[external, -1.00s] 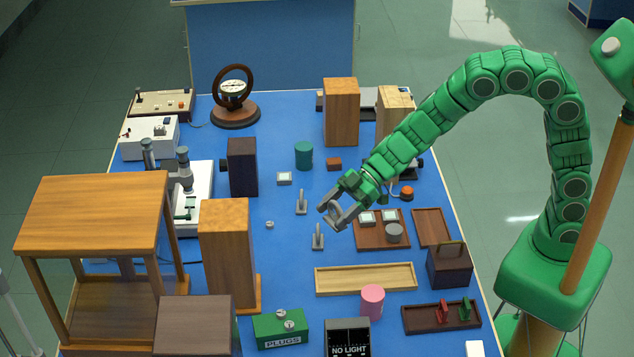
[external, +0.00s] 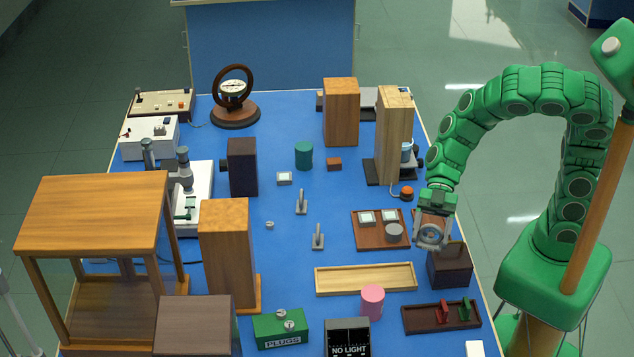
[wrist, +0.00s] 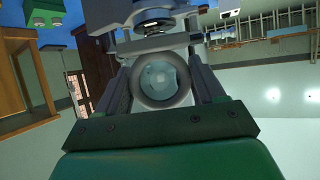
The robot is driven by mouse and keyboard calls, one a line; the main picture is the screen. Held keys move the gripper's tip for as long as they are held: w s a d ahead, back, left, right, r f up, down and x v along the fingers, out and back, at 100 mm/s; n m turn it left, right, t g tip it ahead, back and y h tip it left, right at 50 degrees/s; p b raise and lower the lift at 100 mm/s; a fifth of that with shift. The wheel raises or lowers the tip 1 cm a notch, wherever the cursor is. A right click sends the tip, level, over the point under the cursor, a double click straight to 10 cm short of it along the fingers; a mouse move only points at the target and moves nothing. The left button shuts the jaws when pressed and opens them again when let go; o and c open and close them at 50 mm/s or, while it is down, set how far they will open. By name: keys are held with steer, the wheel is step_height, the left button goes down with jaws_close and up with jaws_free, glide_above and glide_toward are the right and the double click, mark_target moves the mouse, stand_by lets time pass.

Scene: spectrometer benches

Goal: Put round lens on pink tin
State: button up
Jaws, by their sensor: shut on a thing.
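My gripper (external: 432,240) is shut on the round lens (external: 431,233), a clear disc in a grey ring. In the wrist view the round lens (wrist: 162,80) sits between the two fingers. The pink tin (external: 372,301) is an upright cylinder on the blue bench top, to the lower left of my gripper and apart from it. I cannot make out the pink tin in the wrist view.
A light wooden tray (external: 366,279) lies just behind the pink tin. A brown tray (external: 414,324) with red and green pieces is to its right, and a black "NO LIGHT" box (external: 347,338) is in front. A dark box (external: 449,267) stands below my gripper.

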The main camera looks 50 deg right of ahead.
steer(key=shift+w+a+f, duration=0.15)
steer(key=shift+a+f, duration=0.1)
steer(key=shift+a, duration=0.05)
steer(key=w+a+f, duration=0.2)
steer(key=a, duration=0.1)
steer(key=w+a+f, duration=0.2)
steer(key=a+f, duration=0.1)
steer(key=w+a+f, duration=0.2)
steer(key=a+f, duration=0.1)
steer(key=shift+w+a, duration=0.25)
steer(key=shift+w, duration=0.1)
steer(key=shift+w+a+f, duration=0.2)
steer(key=shift+a+f, duration=0.1)
steer(key=shift+f, duration=0.15)
steer(key=shift+w+a+f, duration=0.2)
steer(key=shift+a+f, duration=0.05)
steer(key=shift+f, duration=1.55)
steer(key=shift+f, duration=0.1)
steer(key=o, duration=1)
steer(key=shift+o, duration=0.2)
